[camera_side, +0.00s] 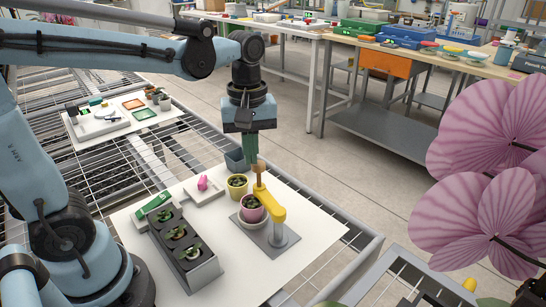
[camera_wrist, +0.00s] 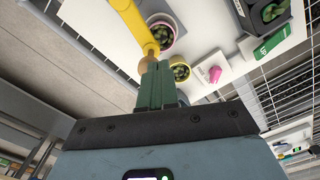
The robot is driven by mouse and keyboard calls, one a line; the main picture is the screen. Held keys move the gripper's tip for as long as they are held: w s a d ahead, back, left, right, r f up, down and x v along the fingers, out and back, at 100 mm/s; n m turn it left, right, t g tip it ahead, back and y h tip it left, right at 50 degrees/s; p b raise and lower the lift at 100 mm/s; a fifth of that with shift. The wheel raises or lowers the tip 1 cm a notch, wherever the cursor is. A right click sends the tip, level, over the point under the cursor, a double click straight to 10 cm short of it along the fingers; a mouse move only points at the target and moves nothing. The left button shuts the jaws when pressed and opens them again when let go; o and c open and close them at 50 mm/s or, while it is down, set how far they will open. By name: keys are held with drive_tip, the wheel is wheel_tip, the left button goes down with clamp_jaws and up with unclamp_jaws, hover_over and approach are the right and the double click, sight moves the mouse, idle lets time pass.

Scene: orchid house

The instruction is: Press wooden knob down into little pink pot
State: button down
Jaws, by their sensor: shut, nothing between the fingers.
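The wooden knob (camera_side: 259,167) tops a yellow press arm (camera_side: 273,201) on a grey base plate. The little pink pot (camera_side: 252,214), with a small plant in it, stands on a white round dish beneath the arm's end. My gripper (camera_side: 252,162) is shut and empty, its green fingers pointing down at the knob. In the wrist view the fingertips (camera_wrist: 160,64) are beside or against the knob (camera_wrist: 148,63); I cannot tell if they touch. The pink pot also shows there (camera_wrist: 162,26), past the yellow arm (camera_wrist: 130,19).
A yellow pot (camera_side: 237,190) stands close to the pink pot. A grey planter (camera_side: 200,272) with several plants, a green box (camera_side: 153,206) and a pink item (camera_side: 203,183) on a white tray are to the left. The white board's front right (camera_side: 317,236) is clear.

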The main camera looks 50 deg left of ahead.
drive_tip(key=shift+f, duration=2.15)
drive_tip(key=shift+r, duration=0.1)
wheel_tip(320, 180, up, 10)
idle(1.3)
drive_tip(key=shift+f, duration=2.95)
